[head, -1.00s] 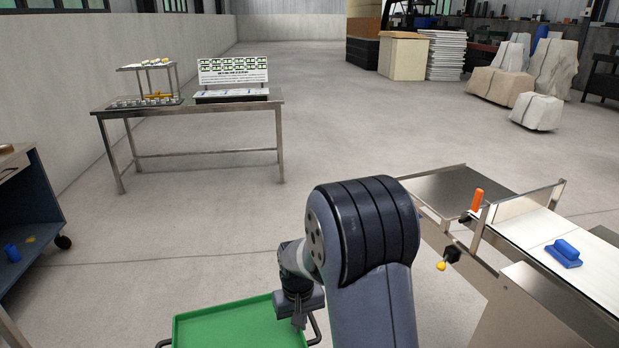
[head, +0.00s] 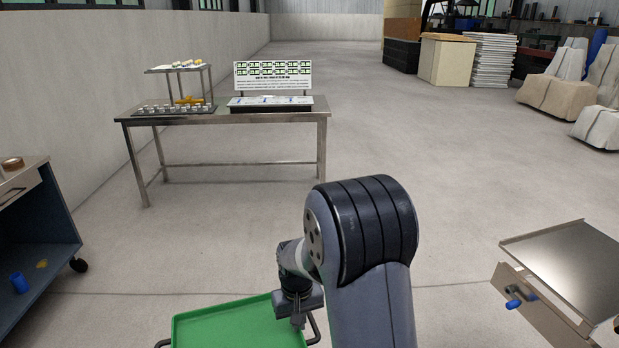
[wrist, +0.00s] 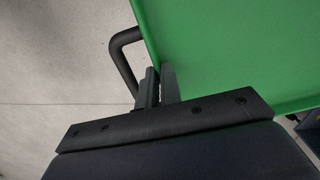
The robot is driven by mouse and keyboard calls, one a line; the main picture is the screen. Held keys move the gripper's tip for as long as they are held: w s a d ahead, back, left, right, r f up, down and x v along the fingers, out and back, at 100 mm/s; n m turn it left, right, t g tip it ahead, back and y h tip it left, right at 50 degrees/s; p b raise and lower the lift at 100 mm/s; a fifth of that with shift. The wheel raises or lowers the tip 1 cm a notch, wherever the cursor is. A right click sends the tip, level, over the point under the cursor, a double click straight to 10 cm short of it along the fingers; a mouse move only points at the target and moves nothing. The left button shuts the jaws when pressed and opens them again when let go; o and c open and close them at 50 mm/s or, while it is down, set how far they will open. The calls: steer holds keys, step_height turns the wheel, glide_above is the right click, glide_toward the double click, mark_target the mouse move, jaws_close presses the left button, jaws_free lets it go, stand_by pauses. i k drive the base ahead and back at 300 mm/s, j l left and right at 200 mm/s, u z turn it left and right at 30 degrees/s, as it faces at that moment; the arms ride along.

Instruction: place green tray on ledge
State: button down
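The green tray (head: 235,326) is at the bottom of the head view, cut off by the lower edge. It has dark bar handles on its sides. My gripper (head: 298,318) is at the tray's right edge, near one handle. In the wrist view, the two fingers of my gripper (wrist: 160,86) are close together at the edge of the green tray (wrist: 235,55), beside the black handle (wrist: 120,60). They look shut on the tray, but the exact contact is hidden. I cannot tell which surface is the ledge; a flat metal plate (head: 585,262) juts from a machine at right.
A metal table (head: 225,119) with a small rack and sign board stands ahead, slightly left. A dark blue wheeled cabinet (head: 48,235) is at left. Boxes (head: 447,60) and wrapped sacks (head: 560,95) stand at the back right. The floor between is clear.

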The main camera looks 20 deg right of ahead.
mark_target(598, 269)
steer(key=i+u, duration=0.1)
steer(key=i, duration=1.35)
steer(key=i+z, duration=0.15)
steer(key=z, duration=0.25)
steer(key=i+z, duration=0.15)
steer(key=z, duration=0.2)
steer(key=i+j+z, duration=0.1)
steer(key=z, duration=1.9)
steer(key=i+j, duration=0.05)
steer(key=j, duration=0.05)
